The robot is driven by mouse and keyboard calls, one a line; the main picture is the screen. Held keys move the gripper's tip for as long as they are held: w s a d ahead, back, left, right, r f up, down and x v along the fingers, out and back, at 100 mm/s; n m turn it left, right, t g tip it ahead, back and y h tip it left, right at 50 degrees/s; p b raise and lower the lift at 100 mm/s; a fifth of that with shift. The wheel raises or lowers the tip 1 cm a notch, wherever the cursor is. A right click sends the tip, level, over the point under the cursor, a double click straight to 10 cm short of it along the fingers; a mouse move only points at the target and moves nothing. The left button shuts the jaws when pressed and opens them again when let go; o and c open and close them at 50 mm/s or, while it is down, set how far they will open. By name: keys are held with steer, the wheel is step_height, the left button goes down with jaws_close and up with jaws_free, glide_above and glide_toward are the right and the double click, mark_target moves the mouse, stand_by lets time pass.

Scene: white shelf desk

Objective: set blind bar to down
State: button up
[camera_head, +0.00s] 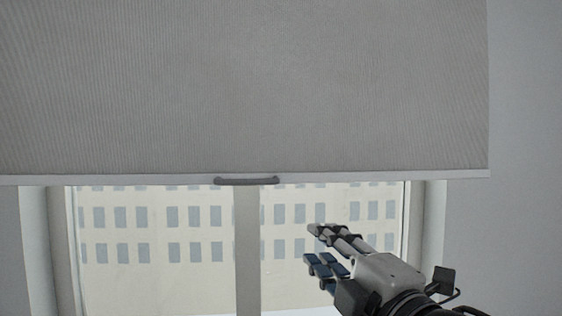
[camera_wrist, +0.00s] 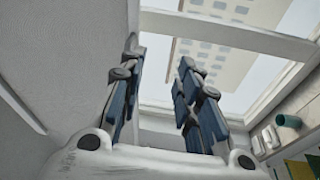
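The grey ribbed blind (camera_head: 245,85) hangs over the upper part of the window in the head view. Its pale bottom bar (camera_head: 370,176) runs level across the picture, with a short grey handle (camera_head: 246,181) at its middle. My gripper (camera_head: 312,245) is below the bar and to the right of the handle, in front of the window as seen here. It touches neither in this view. In the wrist view my gripper (camera_wrist: 160,55) has its blue-padded fingers apart with nothing between them. The handle is not clearly visible there.
The window frame's middle post (camera_head: 247,250) stands below the handle, with a building outside. In the wrist view, a teal cup-like object (camera_wrist: 288,121) and small white items lie at right. A plain grey surface (camera_wrist: 60,60) fills the left.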

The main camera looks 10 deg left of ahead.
mark_target(253, 183)
steer(key=a+r+n+g+y+p, duration=0.1)
steer(key=a+r+n+y+p, duration=0.1)
steer(key=a+r+n+y, duration=0.3)
steer(key=shift+m+h, duration=0.5)
steer(key=shift+h, duration=0.4)
steer(key=p+x, duration=0.3)
steer(key=x, duration=1.3)
steer(key=shift+r+p, duration=0.1)
steer(key=shift+p, duration=0.3)
steer(key=shift+c, duration=0.3)
jaws_close()
